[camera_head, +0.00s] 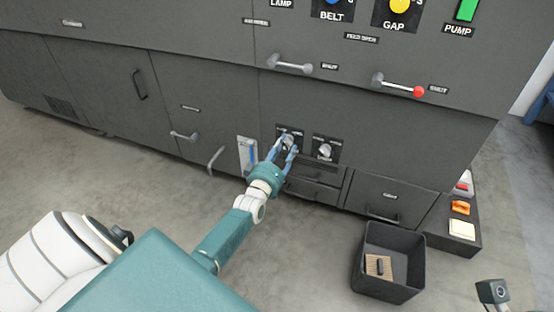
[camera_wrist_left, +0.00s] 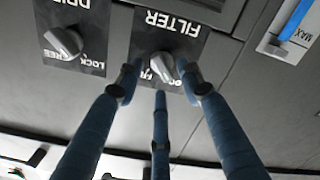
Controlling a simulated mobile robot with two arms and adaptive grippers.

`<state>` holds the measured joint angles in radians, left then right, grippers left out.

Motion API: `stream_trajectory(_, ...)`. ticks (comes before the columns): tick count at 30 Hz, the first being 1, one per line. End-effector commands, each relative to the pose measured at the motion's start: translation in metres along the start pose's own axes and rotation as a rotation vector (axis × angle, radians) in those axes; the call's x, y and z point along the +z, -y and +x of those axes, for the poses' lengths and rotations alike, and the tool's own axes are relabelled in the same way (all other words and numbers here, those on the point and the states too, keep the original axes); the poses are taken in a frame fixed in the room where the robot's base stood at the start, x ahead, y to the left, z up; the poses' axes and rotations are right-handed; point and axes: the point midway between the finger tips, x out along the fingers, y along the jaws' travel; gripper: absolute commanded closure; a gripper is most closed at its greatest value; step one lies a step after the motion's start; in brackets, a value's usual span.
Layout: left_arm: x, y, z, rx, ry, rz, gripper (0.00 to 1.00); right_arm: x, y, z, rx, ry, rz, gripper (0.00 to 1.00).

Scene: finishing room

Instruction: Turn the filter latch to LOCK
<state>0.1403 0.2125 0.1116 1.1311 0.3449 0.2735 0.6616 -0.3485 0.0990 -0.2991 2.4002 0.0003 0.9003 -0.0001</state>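The filter latch is a light grey knob (camera_head: 288,141) on a dark plate low on the machine front. In the left wrist view, the knob (camera_wrist_left: 163,67) appears upside down beneath the word FILTER. Part of the lettering below it shows, but fingers and knob cover some, so I cannot tell its setting. My left gripper (camera_head: 284,150) reaches this plate, and its blue fingers (camera_wrist_left: 161,88) are spread apart around the knob, with one finger below it in the picture. Firm contact cannot be made out.
The similar DRIVE knob (camera_wrist_left: 64,43) sits beside the filter plate, at its right in the head view (camera_head: 325,150). A gauge with a blue strip (camera_head: 249,156) is at the left. Drawers lie below. A dark bin (camera_head: 363,270) stands on the floor.

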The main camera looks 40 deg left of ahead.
Motion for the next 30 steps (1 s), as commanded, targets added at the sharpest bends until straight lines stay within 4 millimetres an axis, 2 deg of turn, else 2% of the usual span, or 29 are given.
stream_trajectory(1,0.001,0.001,-0.013,-0.002,0.001,0.0,0.62,0.0,0.0,0.0,0.0,0.001,0.0,1.0)
stream_trajectory(6,0.001,0.001,-0.051,-0.002,0.002,-0.002,0.62,0.0,0.0,0.0,-0.001,0.002,0.001,1.0)
stream_trajectory(12,0.0,0.0,-0.083,0.0,0.0,-0.001,0.62,0.0,0.0,0.0,-0.001,0.002,0.001,1.0)
stream_trajectory(18,0.0,-0.001,-0.094,0.0,-0.001,-0.001,0.62,0.0,0.0,-0.001,-0.001,0.002,0.001,1.0)
stream_trajectory(30,0.0,-0.001,-0.094,0.001,-0.001,-0.001,0.62,0.001,0.001,-0.001,-0.001,0.003,0.001,1.0)
